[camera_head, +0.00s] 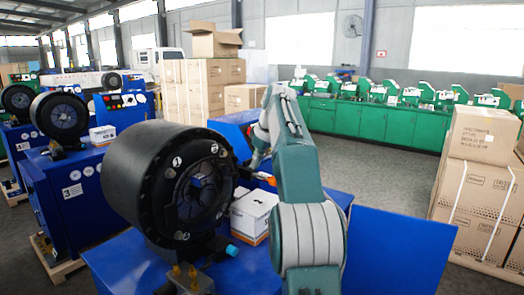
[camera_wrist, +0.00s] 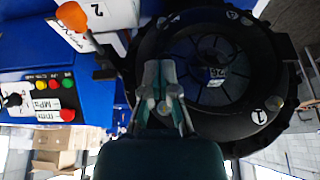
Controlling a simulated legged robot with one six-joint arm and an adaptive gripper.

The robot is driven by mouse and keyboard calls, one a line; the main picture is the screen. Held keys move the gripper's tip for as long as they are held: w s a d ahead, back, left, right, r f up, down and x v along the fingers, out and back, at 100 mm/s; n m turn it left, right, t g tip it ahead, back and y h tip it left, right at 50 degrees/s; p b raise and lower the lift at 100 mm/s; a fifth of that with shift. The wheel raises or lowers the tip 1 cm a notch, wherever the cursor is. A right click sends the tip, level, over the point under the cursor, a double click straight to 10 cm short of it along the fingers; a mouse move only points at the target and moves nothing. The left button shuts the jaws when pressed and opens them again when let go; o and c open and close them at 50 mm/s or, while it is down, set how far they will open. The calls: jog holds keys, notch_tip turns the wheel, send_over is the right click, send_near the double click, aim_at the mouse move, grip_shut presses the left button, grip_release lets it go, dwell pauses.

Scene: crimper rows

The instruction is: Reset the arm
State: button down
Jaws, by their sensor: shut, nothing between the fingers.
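My arm rises in front of the blue crimper bench in the head view, folded at the elbow. My gripper is mostly hidden behind my arm there. In the wrist view my gripper (camera_wrist: 160,70) is shut and empty, its grey fingers together in front of the black round crimper head (camera_wrist: 215,75). I cannot tell how far apart they are. The same crimper head (camera_head: 185,185) is large at the left of my arm in the head view. An orange knob (camera_wrist: 71,16) shows at the upper left of the wrist view.
A white box (camera_head: 252,215) stands on the blue bench beside the crimper head. A panel with coloured buttons (camera_wrist: 55,95) is at left in the wrist view. Cartons (camera_head: 475,190) are stacked at right. More crimpers (camera_head: 62,120) stand at left, and green cabinets (camera_head: 385,125) behind.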

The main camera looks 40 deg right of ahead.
notch_tip(320, 180, up, 3)
jog(key=s+d, duration=0.1)
jog(key=d, duration=0.1)
jog(key=s+a+m, duration=0.1)
jog(key=s+a, duration=0.3)
jog(key=a, duration=0.6)
jog(key=s+a+m, duration=0.1)
jog(key=s+a, duration=0.3)
jog(key=a, duration=0.6)
jog(key=s+a+f, duration=0.6)
jog(key=s+f, duration=0.3)
jog(key=s, duration=0.1)
jog(key=s+a+f+t+h, duration=0.1)
jog(key=s+a+f, duration=0.4)
jog(key=s+f, duration=0.4)
jog(key=shift+s+a+m, duration=0.3)
jog(key=shift+s+a, duration=0.1)
jog(key=shift+s, duration=0.45)
